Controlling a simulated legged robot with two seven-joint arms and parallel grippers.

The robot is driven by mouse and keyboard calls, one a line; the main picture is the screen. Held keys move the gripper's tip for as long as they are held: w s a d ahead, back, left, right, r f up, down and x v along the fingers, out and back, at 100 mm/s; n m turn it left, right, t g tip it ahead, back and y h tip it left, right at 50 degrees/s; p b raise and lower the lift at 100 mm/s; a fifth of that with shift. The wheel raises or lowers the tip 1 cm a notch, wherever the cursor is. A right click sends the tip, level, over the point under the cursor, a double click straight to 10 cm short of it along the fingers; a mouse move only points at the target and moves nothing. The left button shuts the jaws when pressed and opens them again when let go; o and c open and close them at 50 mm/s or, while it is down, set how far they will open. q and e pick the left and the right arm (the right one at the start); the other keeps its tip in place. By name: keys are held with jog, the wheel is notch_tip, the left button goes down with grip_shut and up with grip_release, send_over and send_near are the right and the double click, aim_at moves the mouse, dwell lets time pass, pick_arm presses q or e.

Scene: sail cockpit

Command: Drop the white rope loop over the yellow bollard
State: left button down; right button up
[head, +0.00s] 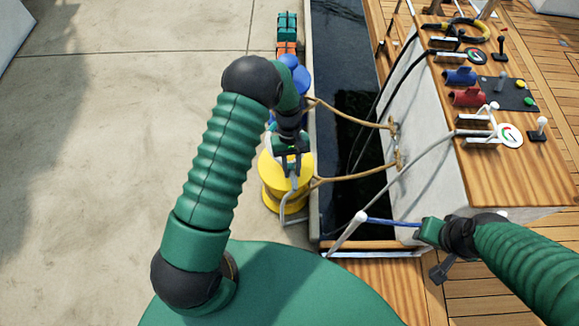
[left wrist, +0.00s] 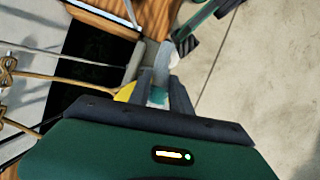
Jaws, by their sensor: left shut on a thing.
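The yellow bollard (head: 273,200) stands on the quay edge, partly covered by my left arm and gripper in the head view. A sliver of it shows in the left wrist view (left wrist: 125,91). My left gripper (head: 291,168) is over the bollard, pointing down, with its fingers shut on the white rope loop (head: 283,211). The loop hangs at the bollard's near side; whether any of it is around the bollard I cannot tell. In the left wrist view the fingers (left wrist: 163,85) close together on pale rope. My right gripper (head: 430,232) is at the lower right, its fingers unclear.
Blue (head: 291,68), orange (head: 287,48) and green (head: 287,25) bollards stand farther along the quay. Tan ropes (head: 350,118) cross the dark water gap (head: 340,60) to the white boat side (head: 425,120). The concrete quay (head: 110,150) at left is clear.

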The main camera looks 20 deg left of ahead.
pick_arm(q)
notch_tip(320, 180, down, 2)
jog(key=shift+a+b, duration=0.15)
jog(key=shift+b, duration=0.25)
notch_tip(320, 180, down, 2)
jog(key=shift+f+b, duration=0.15)
jog(key=shift+b, duration=0.5)
notch_tip(320, 180, down, 8)
jog(key=b, duration=0.4)
jog(key=shift+b, duration=0.4)
jog(key=shift+f, duration=0.1)
jog(key=c, duration=1.1)
grip_release()
jog(key=p+v, duration=0.6)
jog(key=v, duration=1.1)
